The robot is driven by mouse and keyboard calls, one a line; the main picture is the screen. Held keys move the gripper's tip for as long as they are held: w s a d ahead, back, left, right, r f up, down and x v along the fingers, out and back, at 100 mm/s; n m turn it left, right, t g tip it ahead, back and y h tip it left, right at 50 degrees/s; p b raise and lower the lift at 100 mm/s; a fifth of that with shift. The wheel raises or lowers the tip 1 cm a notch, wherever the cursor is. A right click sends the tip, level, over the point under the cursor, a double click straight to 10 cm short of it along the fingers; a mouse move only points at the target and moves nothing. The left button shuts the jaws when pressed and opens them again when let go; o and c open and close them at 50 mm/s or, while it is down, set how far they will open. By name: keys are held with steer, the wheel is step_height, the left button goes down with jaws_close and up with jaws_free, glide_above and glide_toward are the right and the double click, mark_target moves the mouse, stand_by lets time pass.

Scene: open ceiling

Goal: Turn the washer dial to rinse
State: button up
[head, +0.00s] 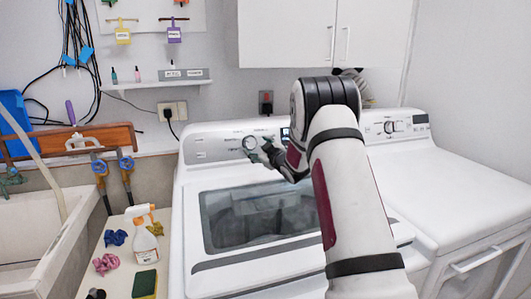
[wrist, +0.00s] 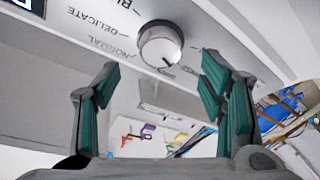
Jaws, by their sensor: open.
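The washer dial (wrist: 160,45) is a round silver knob on the washer's back panel. The words "DELICATE" and "NORMAL" are printed around it, upside down in the wrist view; other labels are cut off or too small to read. A dark mark on the dial's face is near its lower right in that view. The dial also shows in the head view (head: 250,142). My gripper (wrist: 158,75) is open, its green-padded fingers either side of the dial's near side, with nothing between them. In the head view my gripper (head: 262,152) is close to the panel beside the dial.
The washer (head: 190,220) has a glass lid, shut. A dryer (head: 450,180) stands to its right. A sink (head: 30,235) and a ledge with a spray bottle (head: 144,245) and cloths are at left. White cabinets (head: 290,35) hang above.

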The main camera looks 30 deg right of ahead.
steer(key=s, duration=0.6)
steer(key=shift+s+a+r, duration=0.15)
steer(key=shift+s+a, duration=0.05)
steer(key=shift+a, duration=0.15)
steer(key=shift+r, duration=0.1)
